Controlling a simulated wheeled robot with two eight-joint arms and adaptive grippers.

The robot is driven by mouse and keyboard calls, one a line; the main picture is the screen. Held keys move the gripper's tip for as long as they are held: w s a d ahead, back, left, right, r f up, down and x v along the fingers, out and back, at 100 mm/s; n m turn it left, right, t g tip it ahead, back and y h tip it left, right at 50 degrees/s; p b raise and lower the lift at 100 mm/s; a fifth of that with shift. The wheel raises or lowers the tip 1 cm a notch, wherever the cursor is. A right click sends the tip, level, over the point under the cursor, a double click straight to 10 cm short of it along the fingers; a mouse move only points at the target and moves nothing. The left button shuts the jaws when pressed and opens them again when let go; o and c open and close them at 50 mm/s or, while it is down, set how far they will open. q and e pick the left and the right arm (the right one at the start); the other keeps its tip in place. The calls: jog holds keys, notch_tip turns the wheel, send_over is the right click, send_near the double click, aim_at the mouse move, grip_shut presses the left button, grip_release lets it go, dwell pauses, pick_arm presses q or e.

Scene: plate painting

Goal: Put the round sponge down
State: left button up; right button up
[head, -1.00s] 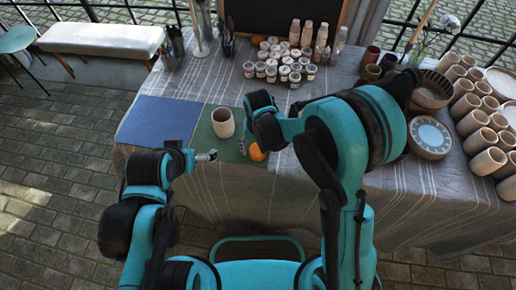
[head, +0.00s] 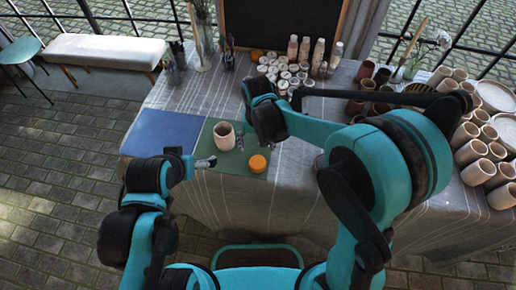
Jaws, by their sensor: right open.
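The round orange sponge (head: 258,163) lies on the green mat (head: 230,165) near the table's front edge. A beige cup (head: 224,136) stands upright on the same mat, up and left of the sponge. My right gripper (head: 240,143) is open and empty, beside the cup and above the sponge in the picture, apart from the sponge. Part of it is hidden by my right wrist. My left gripper (head: 207,163) is at the mat's left edge, left of the sponge; its fingers are too small to tell whether they are open.
A blue mat (head: 160,133) lies left of the green one. Small paint jars (head: 285,75) and bottles (head: 305,48) stand at the back. Many clay cups (head: 473,152) and plates (head: 495,95) fill the right side. My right arm covers part of the table's right half.

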jog(key=s+d+r+t, duration=0.3)
jog(key=s+d+r, duration=0.2)
jog(key=d, duration=0.3)
jog(key=s+d+r+t, duration=0.4)
jog(key=s+d+r, duration=0.2)
jog(key=d, duration=0.3)
jog(key=shift+s, duration=0.4)
jog(key=shift+d+r, duration=0.1)
dwell(0.4)
